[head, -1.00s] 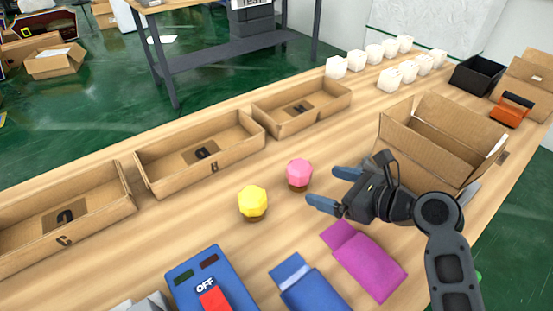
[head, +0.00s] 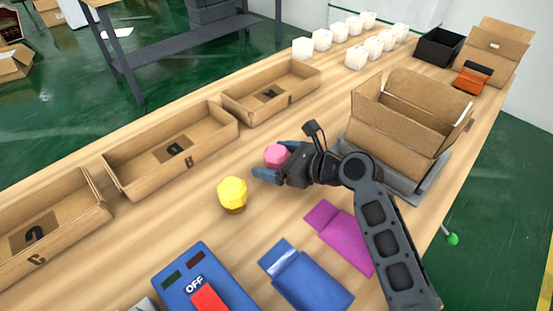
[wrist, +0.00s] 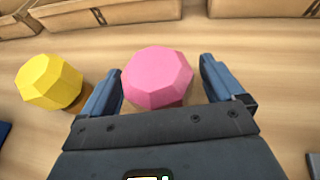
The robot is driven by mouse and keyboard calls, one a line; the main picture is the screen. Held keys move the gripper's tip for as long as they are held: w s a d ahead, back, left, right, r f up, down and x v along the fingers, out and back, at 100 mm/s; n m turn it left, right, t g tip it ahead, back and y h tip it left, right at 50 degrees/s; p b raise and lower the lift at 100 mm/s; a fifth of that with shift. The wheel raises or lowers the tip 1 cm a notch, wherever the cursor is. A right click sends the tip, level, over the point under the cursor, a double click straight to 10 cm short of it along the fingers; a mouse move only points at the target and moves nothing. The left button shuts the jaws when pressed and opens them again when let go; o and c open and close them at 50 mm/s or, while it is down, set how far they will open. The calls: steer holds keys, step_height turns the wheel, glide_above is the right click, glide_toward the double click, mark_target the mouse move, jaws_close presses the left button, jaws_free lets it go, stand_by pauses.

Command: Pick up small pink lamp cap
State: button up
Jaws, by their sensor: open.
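The small pink lamp cap (head: 276,155) is faceted and stands on the wooden table, partly hidden by my gripper in the head view. In the wrist view the pink cap (wrist: 157,77) sits between the two blue fingers of my gripper (wrist: 160,85), closer to the left finger, with a small gap on the right. My gripper (head: 272,162) is open around the cap, low over the table. The yellow lamp cap (head: 232,193) stands to the left, and in the wrist view the yellow cap (wrist: 48,82) is just outside the left finger.
Three shallow cardboard trays, such as the middle one (head: 128,183), line the far side. An open cardboard box (head: 395,140) stands right of my arm. A blue OFF switch box (head: 180,275), blue pouch (head: 310,285) and magenta pouch (head: 340,235) lie in front. Several white cups (head: 303,47) stand behind.

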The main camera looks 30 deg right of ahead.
steer(key=shift+c, duration=0.4)
steer(key=c, duration=1)
